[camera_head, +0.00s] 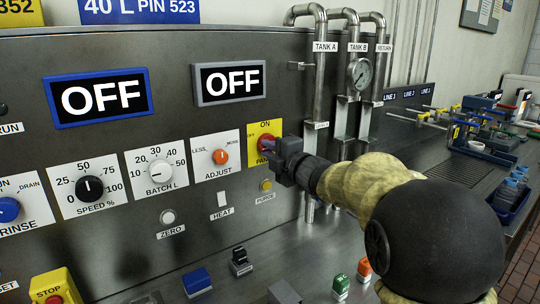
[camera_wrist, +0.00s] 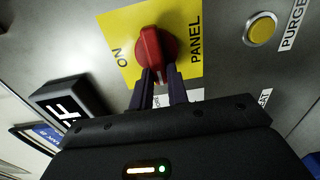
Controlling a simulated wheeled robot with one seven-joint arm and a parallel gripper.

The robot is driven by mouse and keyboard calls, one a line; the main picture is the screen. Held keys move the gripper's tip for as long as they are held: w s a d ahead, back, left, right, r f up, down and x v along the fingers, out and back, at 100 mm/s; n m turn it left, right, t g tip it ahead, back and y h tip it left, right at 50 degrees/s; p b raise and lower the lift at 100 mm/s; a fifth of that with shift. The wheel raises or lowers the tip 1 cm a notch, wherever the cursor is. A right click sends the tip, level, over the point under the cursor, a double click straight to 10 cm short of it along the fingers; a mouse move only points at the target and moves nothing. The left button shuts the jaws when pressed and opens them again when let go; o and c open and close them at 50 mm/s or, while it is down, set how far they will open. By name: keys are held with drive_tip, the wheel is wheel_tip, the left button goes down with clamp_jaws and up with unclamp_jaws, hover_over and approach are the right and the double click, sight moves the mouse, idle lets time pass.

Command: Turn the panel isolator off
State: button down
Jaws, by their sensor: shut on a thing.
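The panel isolator is a red rotary knob (camera_wrist: 152,45) on a yellow plate (camera_wrist: 122,35) marked ON and PANEL. In the head view, the red knob (camera_head: 266,142) is partly hidden by my gripper, and the yellow plate (camera_head: 263,127) shows ON at its top. My gripper (camera_wrist: 161,70) is shut on the knob's handle, one dark finger on each side of it. In the head view, my gripper (camera_head: 277,152) meets the plate from the right. Part of the plate's lettering is hidden, and I cannot tell exactly which mark the knob points at.
A yellow PURGE button (camera_head: 265,185) sits just below the isolator. To the left are an orange ADJUST knob (camera_head: 220,156) and a white BATCH L dial (camera_head: 160,171). Two displays read OFF (camera_head: 104,97). Vertical pipes (camera_head: 318,75) stand to the right, close behind my gripper.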

drive_tip(key=shift+f, duration=0.1)
drive_tip(key=c, duration=1.4)
unclamp_jaws()
drive_tip(key=shift+o, duration=0.2)
drive_tip(key=shift+s, duration=0.1)
drive_tip(key=b+v, duration=0.1)
drive_tip(key=v, duration=1.6)
drive_tip(key=shift+s+d, duration=0.1)
drive_tip(key=shift+d, duration=0.05)
